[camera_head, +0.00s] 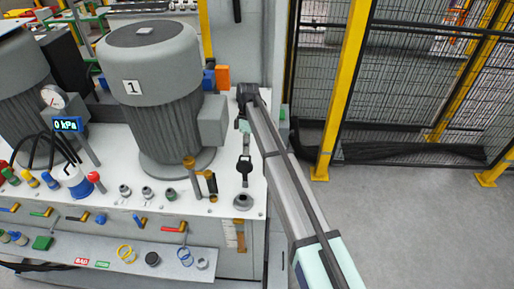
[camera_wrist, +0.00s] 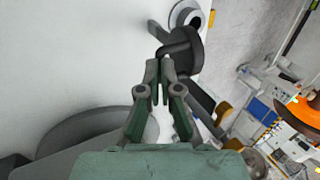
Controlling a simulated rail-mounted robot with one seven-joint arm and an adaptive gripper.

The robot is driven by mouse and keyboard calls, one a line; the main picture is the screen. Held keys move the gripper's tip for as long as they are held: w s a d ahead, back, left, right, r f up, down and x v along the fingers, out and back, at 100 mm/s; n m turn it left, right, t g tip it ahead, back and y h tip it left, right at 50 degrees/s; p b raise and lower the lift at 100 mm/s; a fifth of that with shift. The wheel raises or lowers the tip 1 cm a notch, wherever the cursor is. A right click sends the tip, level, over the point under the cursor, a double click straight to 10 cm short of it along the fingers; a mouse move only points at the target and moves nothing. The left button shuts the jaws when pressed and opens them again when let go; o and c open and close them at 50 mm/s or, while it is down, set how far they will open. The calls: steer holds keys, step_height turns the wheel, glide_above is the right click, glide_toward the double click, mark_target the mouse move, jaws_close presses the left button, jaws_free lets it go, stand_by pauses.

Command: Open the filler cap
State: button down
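The filler cap (camera_head: 244,165) is a dark disc with a protruding handle, above the white cabinet top at its right side. It also shows in the wrist view (camera_wrist: 187,48), just ahead of my fingertips. The round metal filler neck (camera_head: 243,201) lies nearer the front edge, and part of its ring shows in the wrist view (camera_wrist: 185,14). The neck's opening looks uncovered, with the cap behind it. My gripper (camera_wrist: 160,66) has its fingers drawn nearly together at the dark cap piece. I cannot tell whether anything is pinched between them. In the head view, my arm partly hides the gripper.
A grey motor marked 1 (camera_head: 155,90) stands left of the gripper, with its terminal box (camera_head: 212,121) close by. Brown-topped upright fittings (camera_head: 189,163) stand left of the cap. Yellow posts (camera_head: 345,90) and mesh fencing stand to the right.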

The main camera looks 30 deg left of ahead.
steer(key=shift+x, duration=1.05)
steer(key=c, duration=1.2)
jaws_free()
steer(key=shift+d, duration=0.2)
steer(key=shift+c, duration=0.2)
steer(key=shift+w+a+r, duration=0.15)
steer(key=shift+w+a, duration=0.1)
steer(key=shift+a, duration=0.05)
